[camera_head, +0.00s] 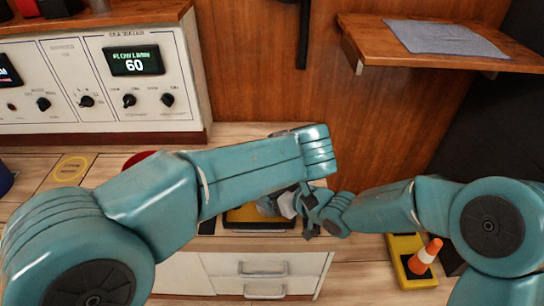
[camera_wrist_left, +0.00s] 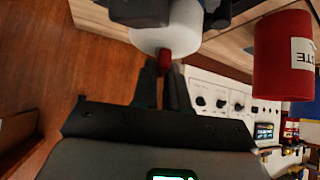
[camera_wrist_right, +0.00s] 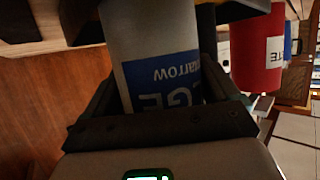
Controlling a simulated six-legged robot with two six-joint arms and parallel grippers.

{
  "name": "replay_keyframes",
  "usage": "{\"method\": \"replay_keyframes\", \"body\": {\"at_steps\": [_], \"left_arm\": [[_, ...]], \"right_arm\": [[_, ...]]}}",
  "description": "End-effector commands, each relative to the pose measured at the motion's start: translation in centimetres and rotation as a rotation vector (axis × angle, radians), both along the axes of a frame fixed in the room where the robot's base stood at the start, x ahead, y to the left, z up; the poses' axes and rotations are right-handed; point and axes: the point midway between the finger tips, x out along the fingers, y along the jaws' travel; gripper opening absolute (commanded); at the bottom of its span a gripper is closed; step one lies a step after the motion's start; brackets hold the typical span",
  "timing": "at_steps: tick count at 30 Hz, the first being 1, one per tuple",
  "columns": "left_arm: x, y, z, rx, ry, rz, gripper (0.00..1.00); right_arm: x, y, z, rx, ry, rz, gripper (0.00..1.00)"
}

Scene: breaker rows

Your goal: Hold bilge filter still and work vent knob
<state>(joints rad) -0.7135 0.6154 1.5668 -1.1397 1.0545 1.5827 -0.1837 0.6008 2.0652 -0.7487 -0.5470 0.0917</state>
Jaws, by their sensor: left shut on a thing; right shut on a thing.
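The bilge filter is a white cylinder with a blue label (camera_wrist_right: 160,70); it fills the space between the fingers of my right gripper (camera_wrist_right: 158,88), which is shut on its body. In the left wrist view the filter's white body (camera_wrist_left: 166,30) has a small red vent knob (camera_wrist_left: 165,62) at its near end. My left gripper (camera_wrist_left: 166,80) is shut on this knob, its dark fingers on either side. In the head view both grippers meet near the middle, and my left forearm hides most of the filter and all of the knob.
A red canister (camera_wrist_left: 283,60) stands near the filter. A control panel reading 60 (camera_head: 135,62) is at the back left. A wooden shelf with a grey cloth (camera_head: 447,39) juts out at upper right.

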Motion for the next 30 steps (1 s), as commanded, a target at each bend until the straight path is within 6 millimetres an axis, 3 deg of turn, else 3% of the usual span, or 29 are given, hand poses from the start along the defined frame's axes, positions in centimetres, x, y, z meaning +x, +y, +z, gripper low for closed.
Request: {"method": "replay_keyframes", "body": {"at_steps": [17,18,20,21,30], "left_arm": [[-0.18,-0.09,-0.66,0.004,0.014,0.035,0.0],[-0.18,-0.09,-0.66,0.004,0.014,0.035,0.17],[-0.17,-0.09,-0.66,0.004,0.014,0.035,0.36],[-0.16,-0.08,-0.62,0.004,0.013,0.035,0.39],[-0.22,-0.16,-0.06,0.001,0.005,0.034,0.39]], "right_arm": [[0.21,0.04,0.53,0.007,-0.015,-0.001,0.32],[0.21,0.04,0.53,0.007,-0.015,-0.001,0.32],[0.21,0.04,0.53,0.007,-0.015,-0.001,0.32],[0.2,0.03,0.5,0.006,-0.014,-0.001,0.32],[0.12,0.02,0.32,0.003,-0.008,0.0,0.32]]}}
